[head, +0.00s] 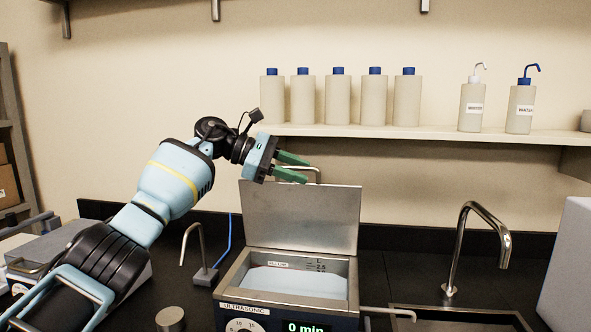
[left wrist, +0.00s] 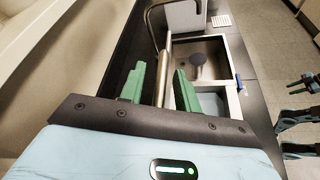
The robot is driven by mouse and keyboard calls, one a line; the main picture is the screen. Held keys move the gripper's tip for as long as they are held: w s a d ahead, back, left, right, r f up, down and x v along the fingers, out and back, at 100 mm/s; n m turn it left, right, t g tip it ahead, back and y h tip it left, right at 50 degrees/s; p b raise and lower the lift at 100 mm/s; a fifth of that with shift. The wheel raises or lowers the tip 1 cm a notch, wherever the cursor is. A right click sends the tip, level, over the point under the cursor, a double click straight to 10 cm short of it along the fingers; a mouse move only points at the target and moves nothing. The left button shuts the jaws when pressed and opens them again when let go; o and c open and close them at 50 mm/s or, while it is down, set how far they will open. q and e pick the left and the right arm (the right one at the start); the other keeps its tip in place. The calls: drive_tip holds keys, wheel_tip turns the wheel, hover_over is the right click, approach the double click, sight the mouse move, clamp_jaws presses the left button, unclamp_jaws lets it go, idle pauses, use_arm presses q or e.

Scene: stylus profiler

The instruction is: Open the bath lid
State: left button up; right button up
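The ultrasonic bath (head: 228,296) stands on the dark bench with its metal lid (head: 300,218) raised upright at the back. Its basin holds pale liquid (head: 292,283). My left gripper (head: 291,167) is at the lid's top edge, near a thin metal handle (head: 319,174). Its green fingers are apart. In the left wrist view, a metal strip (left wrist: 164,75), seemingly the lid edge-on, lies between the separated fingers (left wrist: 159,84); I see no clear contact. Dark parts at the right of that view look like my right gripper (left wrist: 297,103); its finger state is unclear.
A sink (left wrist: 207,60) with a curved faucet (head: 480,230) lies right of the bath. A smaller spout (head: 195,247) stands to its left. A wall shelf (head: 430,135) with several bottles is behind and above. A pale box (head: 570,265) stands at far right.

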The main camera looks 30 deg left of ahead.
use_arm(q)
drive_tip(key=shift+s+r, duration=0.1)
drive_tip(key=b+v, duration=0.1)
drive_tip(key=v, duration=0.6)
drive_tip(key=shift+a, duration=0.35)
drive_tip(key=shift+s, duration=0.15)
